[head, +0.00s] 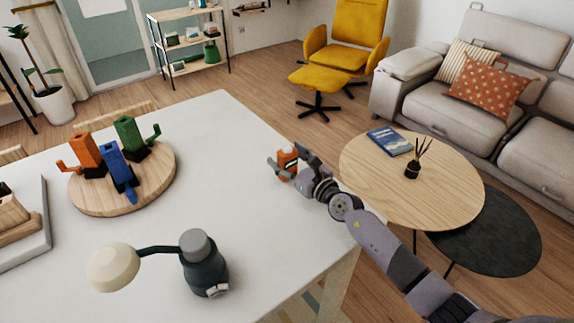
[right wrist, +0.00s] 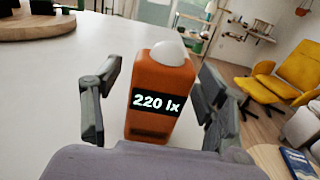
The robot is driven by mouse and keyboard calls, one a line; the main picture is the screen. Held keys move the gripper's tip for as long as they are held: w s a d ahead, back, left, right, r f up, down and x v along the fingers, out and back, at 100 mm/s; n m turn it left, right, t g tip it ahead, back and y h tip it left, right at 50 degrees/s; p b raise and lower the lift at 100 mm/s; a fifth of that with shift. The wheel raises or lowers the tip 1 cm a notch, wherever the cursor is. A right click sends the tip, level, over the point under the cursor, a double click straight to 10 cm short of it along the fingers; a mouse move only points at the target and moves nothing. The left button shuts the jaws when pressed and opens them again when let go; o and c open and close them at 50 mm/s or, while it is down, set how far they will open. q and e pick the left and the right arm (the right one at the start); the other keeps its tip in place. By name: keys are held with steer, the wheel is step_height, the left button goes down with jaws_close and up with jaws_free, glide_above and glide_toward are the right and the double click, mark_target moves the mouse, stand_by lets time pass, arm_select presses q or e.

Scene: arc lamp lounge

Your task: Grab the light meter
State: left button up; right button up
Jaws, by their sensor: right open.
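The light meter (head: 288,155) is an orange upright block near the right edge of the white table. In the right wrist view the light meter (right wrist: 158,122) has a white dome on top and a dark display reading "220 lx". My right gripper (head: 289,166) is open, with its arm coming in from the right. In the right wrist view its fingers (right wrist: 157,95) stand on either side of the meter, with a gap showing at the left. Contact at the right finger is hard to tell. The meter's base is partly hidden by the gripper. My left gripper is not in view.
A dark green lamp (head: 204,268) with a cream shade stands at the table's front. A round wooden board (head: 150,192) at the left holds orange, blue and green items. The white tabletop (head: 220,150) between is clear. A round coffee table (head: 440,205) stands beyond the right edge.

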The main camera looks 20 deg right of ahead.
steer(key=c, duration=1.4)
